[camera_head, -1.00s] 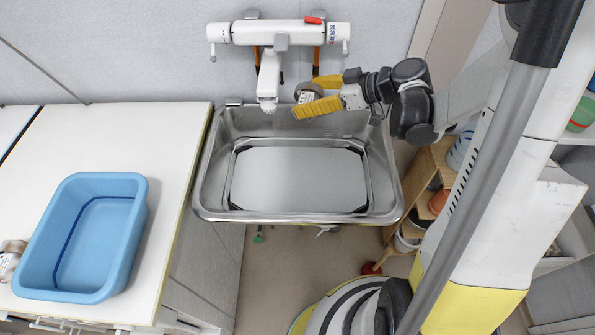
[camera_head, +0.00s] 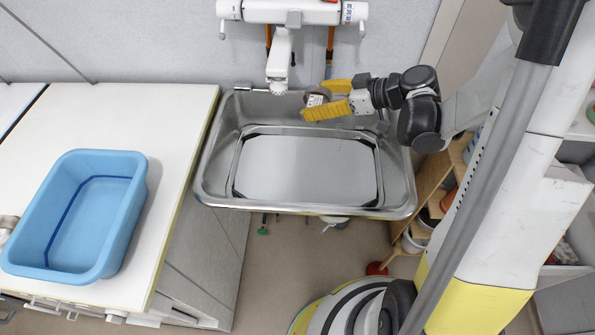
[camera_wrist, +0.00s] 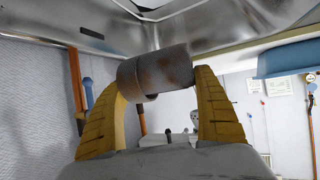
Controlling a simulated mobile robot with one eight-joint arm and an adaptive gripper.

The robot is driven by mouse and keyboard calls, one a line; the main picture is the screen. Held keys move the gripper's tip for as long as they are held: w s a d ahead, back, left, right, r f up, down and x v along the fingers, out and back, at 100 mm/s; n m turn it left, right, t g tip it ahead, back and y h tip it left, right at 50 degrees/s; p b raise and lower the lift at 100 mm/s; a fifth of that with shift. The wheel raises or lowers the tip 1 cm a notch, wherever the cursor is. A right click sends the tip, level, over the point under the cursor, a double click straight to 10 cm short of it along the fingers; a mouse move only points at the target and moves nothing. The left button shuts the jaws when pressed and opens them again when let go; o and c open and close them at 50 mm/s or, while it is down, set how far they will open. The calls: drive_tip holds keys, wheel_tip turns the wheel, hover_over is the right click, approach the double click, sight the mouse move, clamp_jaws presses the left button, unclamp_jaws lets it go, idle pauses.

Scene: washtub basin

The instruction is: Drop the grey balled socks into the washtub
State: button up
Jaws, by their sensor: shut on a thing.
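The held thing, which I take for the grey balled socks (camera_head: 318,97), looks like a short grey-brown cylinder with a pale patch in the head view. In the wrist view the socks (camera_wrist: 156,72) lie crosswise between two yellow fingers. My gripper (camera_head: 328,100) is shut on them, above the back part of the metal sink. The blue washtub (camera_head: 134,208) stands on the white counter at the left, well apart from my gripper. Its inside looks empty. Its blue wall also shows at the right of the wrist view (camera_wrist: 292,60).
The metal sink (camera_head: 205,190) lies under my gripper, with a white tap (camera_head: 280,65) close behind. The white counter (camera_head: 170,130) has free room around the tub. A small brownish thing (camera_head: 8,225) is partly hidden at the tub's left. Wooden shelves (camera_head: 428,190) stand right of the sink.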

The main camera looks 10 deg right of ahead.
drive_tip(key=o, duration=1.1)
drive_tip(key=v, duration=1.2)
drive_tip(key=s+a+m+h, duration=0.2)
drive_tip(key=s+m+h, duration=0.1)
drive_tip(key=s, duration=0.1)
drive_tip(key=s+a+r+m+h, duration=0.1)
drive_tip(key=s+a+m+h, duration=0.2)
drive_tip(key=s, duration=0.2)
drive_tip(key=s+a+m+h, duration=0.3)
drive_tip(key=s+m, duration=0.1)
drive_tip(key=shift+s+a+r+g, duration=0.1)
drive_tip(key=shift+s+r+g, duration=0.05)
drive_tip(key=shift+g, duration=0.15)
